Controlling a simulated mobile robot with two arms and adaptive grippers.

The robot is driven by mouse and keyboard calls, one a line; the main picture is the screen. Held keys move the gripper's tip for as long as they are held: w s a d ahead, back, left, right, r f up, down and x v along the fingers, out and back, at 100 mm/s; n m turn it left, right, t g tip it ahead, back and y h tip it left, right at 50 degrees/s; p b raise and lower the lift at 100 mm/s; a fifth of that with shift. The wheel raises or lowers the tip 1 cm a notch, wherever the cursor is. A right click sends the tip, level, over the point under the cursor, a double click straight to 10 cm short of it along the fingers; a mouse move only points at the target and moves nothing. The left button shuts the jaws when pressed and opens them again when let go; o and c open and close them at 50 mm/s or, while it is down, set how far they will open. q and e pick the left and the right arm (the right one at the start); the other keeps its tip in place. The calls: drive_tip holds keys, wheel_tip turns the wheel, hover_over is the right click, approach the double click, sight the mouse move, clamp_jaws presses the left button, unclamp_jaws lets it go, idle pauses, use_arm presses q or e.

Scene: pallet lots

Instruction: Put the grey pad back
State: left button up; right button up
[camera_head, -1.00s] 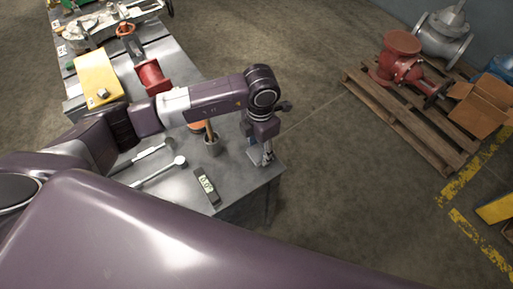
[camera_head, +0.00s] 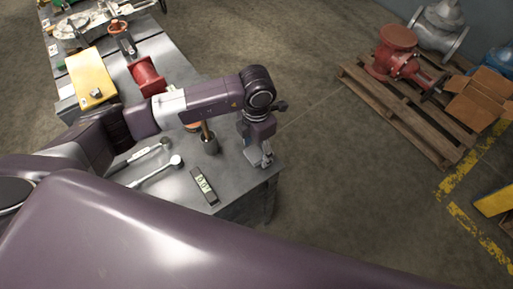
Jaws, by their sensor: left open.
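My left gripper (camera_head: 265,160) points down over the right front corner of the grey metal workbench (camera_head: 232,182), and its fingers are apart. A flat light-grey piece (camera_head: 251,156), which looks like the grey pad, shows just beside and below the fingers. The gripper partly hides it, and I cannot tell whether they touch. My right gripper is not in view.
A pallet (camera_head: 407,119) stands right.

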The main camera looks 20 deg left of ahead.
sight(256, 151)
use_arm(q)
wheel_tip(256, 151, up, 12)
drive_tip(key=p, duration=0.7)
drive_tip(key=shift+r, duration=0.15)
